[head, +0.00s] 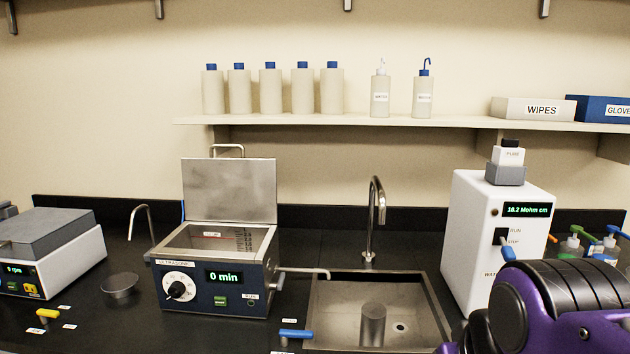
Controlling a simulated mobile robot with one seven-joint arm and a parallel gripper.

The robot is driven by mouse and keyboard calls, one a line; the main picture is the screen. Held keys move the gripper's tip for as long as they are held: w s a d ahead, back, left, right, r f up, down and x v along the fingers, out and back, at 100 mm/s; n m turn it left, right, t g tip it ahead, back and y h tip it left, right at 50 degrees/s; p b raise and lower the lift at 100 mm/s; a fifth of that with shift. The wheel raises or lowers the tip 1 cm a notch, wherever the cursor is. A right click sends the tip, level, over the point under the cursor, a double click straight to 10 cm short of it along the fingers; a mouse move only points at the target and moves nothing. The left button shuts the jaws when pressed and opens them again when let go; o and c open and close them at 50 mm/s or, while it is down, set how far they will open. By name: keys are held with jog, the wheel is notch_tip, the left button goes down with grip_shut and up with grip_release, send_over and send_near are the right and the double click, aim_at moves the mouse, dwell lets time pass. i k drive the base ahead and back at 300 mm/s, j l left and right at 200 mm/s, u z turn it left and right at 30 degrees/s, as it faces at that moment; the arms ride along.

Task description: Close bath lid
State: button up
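The ultrasonic bath (215,290) stands on the black bench left of the sink. It has a dark blue front with a dial, a green button and a display reading "0 min". Its metal lid (230,190) is open and stands upright along the back edge, with a handle (228,148) showing above its top edge. The steel tank (205,236) is open below it. My purple and black arm fills the lower right corner, well apart from the bath. My gripper is not visible.
A sink (433,318) with a tall faucet (375,215) is right of the bath. A white water unit (480,245) stands further right. A shelf (450,123) with bottles runs above.

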aim_at(243, 190)
jog(key=i+j, duration=0.1)
jog(key=j, duration=0.4)
jog(key=i+j, duration=0.1)
jog(key=j, duration=0.4)
jog(key=i+j, duration=0.1)
jog(key=j, duration=0.4)
